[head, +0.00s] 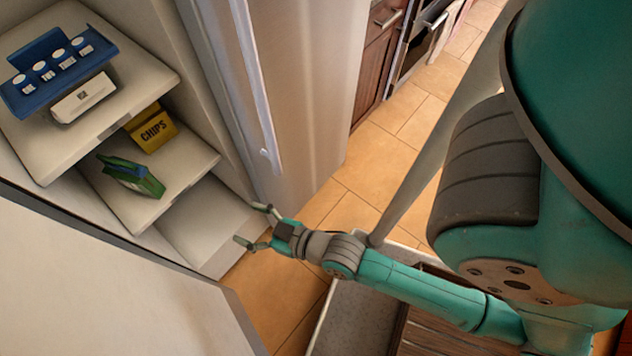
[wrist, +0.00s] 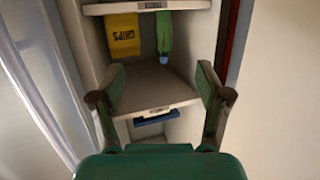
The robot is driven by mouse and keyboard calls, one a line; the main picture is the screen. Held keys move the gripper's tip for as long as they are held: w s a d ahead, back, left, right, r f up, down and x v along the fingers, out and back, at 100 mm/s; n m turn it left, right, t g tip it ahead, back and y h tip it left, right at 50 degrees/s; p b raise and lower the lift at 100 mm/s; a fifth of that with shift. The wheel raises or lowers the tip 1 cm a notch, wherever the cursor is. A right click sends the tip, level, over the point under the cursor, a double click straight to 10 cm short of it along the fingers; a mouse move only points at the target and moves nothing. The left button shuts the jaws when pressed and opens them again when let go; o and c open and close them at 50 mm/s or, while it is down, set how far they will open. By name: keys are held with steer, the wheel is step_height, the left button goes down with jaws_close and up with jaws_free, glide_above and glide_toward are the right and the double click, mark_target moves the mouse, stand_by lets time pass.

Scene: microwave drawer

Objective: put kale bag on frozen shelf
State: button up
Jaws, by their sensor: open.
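A green bag (head: 132,175), which looks like the kale bag, lies on the middle shelf (head: 190,170) of an open fridge or freezer in the head view. No readable label shows on it. The wrist view, which appears upside down, shows the green bag (wrist: 165,36) as a narrow shape near the top. My gripper (head: 248,224) is open and empty, in front of the lower shelves and apart from the bag. In the wrist view its fingers (wrist: 160,82) are spread with nothing between them.
A yellow chips bag (head: 152,130) stands beside the green bag. The upper shelf (head: 38,150) holds a blue tray (head: 48,85) and a white box (head: 84,97). The lowest level (head: 205,220) looks bare. Open doors (head: 290,80) and (head: 100,280) flank the opening.

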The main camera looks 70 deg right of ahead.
steer(key=r+v, duration=0.2)
steer(key=v, duration=1.9)
steer(key=shift+w+a+r+g, duration=0.2)
steer(key=shift+w+r+g, duration=0.1)
steer(key=shift+r+g, duration=0.1)
